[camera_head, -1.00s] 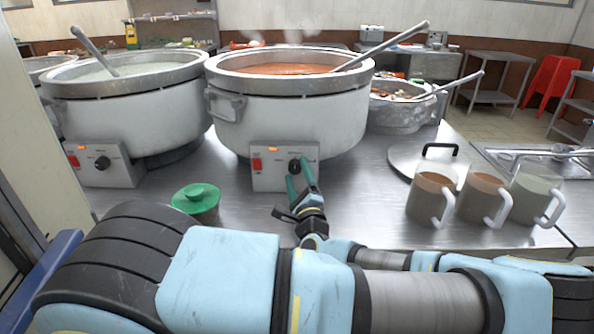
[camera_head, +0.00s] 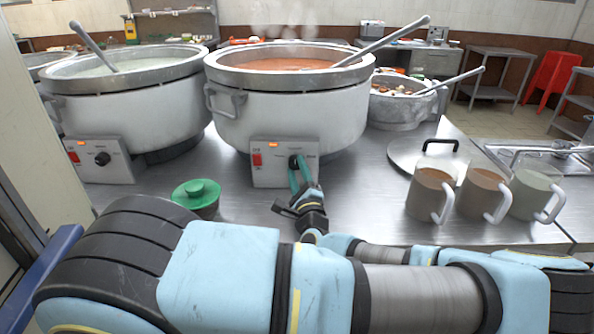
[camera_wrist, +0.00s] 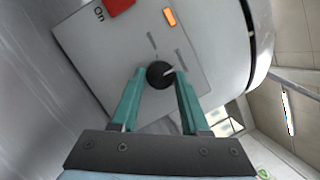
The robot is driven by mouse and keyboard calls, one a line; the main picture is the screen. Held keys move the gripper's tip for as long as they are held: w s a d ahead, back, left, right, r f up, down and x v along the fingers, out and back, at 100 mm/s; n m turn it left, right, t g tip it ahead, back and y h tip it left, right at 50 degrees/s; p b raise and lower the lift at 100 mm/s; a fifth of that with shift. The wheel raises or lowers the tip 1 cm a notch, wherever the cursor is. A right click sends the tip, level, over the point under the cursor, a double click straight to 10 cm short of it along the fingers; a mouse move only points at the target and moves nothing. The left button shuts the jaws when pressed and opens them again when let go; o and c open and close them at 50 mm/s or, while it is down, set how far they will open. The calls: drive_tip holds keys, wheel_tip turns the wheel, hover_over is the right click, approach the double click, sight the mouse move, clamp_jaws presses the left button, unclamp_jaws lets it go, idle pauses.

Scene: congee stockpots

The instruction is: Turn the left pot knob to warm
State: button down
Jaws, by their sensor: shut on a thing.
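The left pot (camera_head: 130,105) is white and round, with pale congee and a control box bearing a dark knob (camera_head: 102,158). The middle pot (camera_head: 285,115) holds orange-red congee. Its control box (camera_head: 270,178) carries a red switch, an orange light and a black knob (camera_wrist: 159,75). My gripper (camera_head: 298,166) is at this middle pot's knob, not the left pot's. In the wrist view its green fingers (camera_wrist: 160,79) are shut on the knob from both sides. The fingers partly hide the knob in the head view.
Several mugs (camera_head: 482,190) and a flat lid with a black handle (camera_head: 405,155) are at the right. A smaller pot (camera_head: 400,108) stands behind. Bare steel counter (camera_head: 350,190) lies right of the control box.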

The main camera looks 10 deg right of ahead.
drive_tip(key=shift+n, duration=0.5)
drive_tip(key=shift+n+g+y+b, duration=0.3)
drive_tip(key=shift+n+g+b, duration=0.25)
drive_tip(key=shift+n, duration=0.55)
drive_tip(key=n, duration=0.2)
drive_tip(key=n+g, duration=0.1)
drive_tip(key=n, duration=0.1)
drive_tip(key=shift+r+y, duration=0.25)
drive_tip(key=shift+y, duration=0.05)
drive_tip(key=n+g, duration=0.1)
drive_tip(key=n, duration=0.3)
drive_tip(key=shift+r, duration=0.15)
drive_tip(key=shift+n+g+h+p, duration=0.3)
drive_tip(key=shift+n+g+h, duration=0.25)
drive_tip(key=shift+n, duration=0.75)
drive_tip(key=shift+c, duration=2)
unclamp_jaws()
